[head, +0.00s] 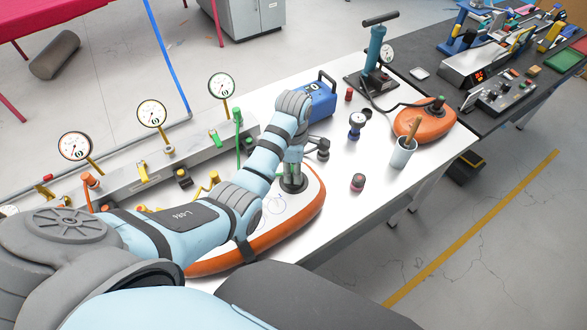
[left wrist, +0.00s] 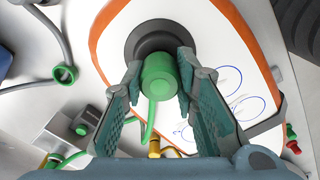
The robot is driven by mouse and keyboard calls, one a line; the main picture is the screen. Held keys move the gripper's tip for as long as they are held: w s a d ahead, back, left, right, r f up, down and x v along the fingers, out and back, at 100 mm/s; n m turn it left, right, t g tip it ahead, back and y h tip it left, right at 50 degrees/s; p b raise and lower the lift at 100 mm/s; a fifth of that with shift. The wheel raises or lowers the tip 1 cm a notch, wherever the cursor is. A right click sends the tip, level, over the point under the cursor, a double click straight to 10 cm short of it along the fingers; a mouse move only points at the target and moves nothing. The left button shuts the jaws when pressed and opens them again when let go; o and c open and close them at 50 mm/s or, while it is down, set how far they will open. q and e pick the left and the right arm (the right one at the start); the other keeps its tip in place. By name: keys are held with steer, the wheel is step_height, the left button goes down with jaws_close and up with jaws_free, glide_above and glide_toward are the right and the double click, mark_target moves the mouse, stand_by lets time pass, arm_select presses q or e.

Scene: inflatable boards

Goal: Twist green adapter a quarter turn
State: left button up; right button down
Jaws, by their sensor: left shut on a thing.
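The green adapter (left wrist: 158,75) sits on the round dark valve (left wrist: 152,42) of a white inflatable board with an orange rim (left wrist: 222,45). A green hose (left wrist: 149,122) runs from the adapter. My left gripper (left wrist: 160,72) is shut on the adapter, with one finger on each side of it. In the head view my left gripper (head: 293,160) points down at the board's dark valve base (head: 293,185), and the fingers mostly hide the adapter. The board (head: 306,215) lies on the white table, partly behind my left arm. My right gripper does not show.
Gauges (head: 151,113) and coloured valves line a grey rail at the left.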

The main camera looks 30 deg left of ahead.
arm_select(q)
steer(key=n, duration=0.3)
steer(key=shift+n, duration=0.4)
steer(key=n, duration=0.5)
steer(key=shift+r, duration=1.75)
